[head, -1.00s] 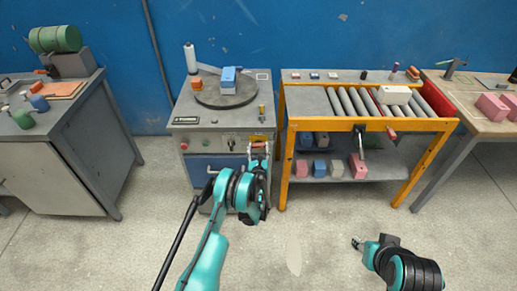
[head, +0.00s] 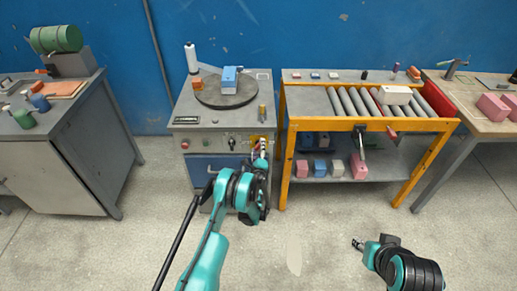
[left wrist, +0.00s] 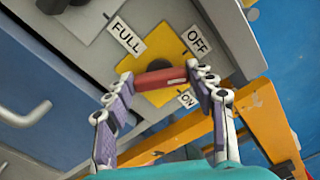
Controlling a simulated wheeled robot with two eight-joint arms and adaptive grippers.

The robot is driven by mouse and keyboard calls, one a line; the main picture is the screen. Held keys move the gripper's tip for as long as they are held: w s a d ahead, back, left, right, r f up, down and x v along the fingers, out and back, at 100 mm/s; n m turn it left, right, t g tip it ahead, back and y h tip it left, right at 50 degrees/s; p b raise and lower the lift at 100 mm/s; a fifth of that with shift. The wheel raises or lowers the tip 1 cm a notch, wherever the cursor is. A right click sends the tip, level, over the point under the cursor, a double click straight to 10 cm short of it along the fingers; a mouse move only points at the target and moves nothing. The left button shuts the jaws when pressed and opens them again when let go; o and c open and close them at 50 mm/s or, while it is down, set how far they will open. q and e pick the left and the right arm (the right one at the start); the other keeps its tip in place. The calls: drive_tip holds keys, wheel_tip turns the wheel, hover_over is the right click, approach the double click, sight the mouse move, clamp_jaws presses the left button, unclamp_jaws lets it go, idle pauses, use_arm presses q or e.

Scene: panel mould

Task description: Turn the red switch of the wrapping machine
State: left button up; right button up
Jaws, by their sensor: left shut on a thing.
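The wrapping machine (head: 200,122) stands in the middle of the head view, a grey cabinet with a round turntable. In the left wrist view its red switch (left wrist: 163,79) is a short bar in front of a yellow plate (left wrist: 172,50), near labels reading OFF, ON and FULL. My left gripper (head: 262,144) is at the machine's front right. Its two fingers are shut on the red switch, one at each end of the bar. In the head view the gripper and arm largely hide the switch. My right gripper (head: 357,243) is low at right, away from the machine; its jaws are too small to read.
A blue box (head: 229,76) sits on the turntable (head: 212,94). A yellow-framed roller table (head: 290,125) stands close to the machine's right. A grey cabinet (head: 55,165) stands at left. The floor in front is clear.

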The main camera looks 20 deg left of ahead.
use_arm(q)
drive_tip(key=n, duration=0.5)
drive_tip(key=shift+f+n, duration=0.1)
drive_tip(key=shift+n, duration=0.2)
idle(0.5)
drive_tip(key=o, duration=1.2)
drive_tip(key=shift+c, duration=0.2)
